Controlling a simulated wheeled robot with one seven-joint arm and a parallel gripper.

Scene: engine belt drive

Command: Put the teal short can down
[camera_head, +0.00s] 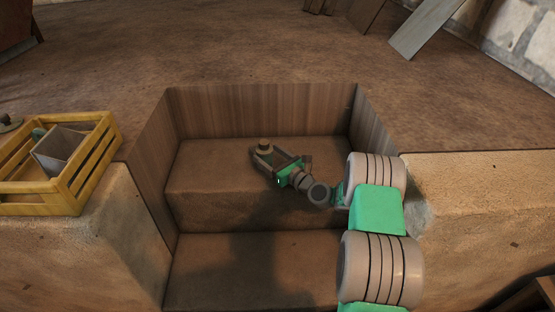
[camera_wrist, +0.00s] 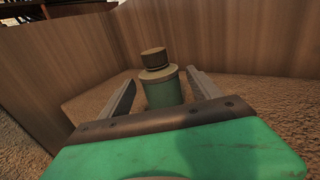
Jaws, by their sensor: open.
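The teal short can (camera_wrist: 163,92) with its brown cap stands upright on the pit's upper step, between the fingers of my gripper (camera_wrist: 160,80) in the wrist view. The fingers are spread, one on each side of the can, and a gap shows beside it. The can's lower part is hidden there. The step (camera_head: 215,165) is otherwise bare near it.
Wooden walls (camera_head: 260,110) enclose the step behind and on both sides. A yellow crate (camera_head: 90,180) holding a grey box (camera_head: 62,150) stands on the left ledge. A lower step (camera_head: 210,270) lies in front. A grey plank (camera_head: 425,30) leans at the back right.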

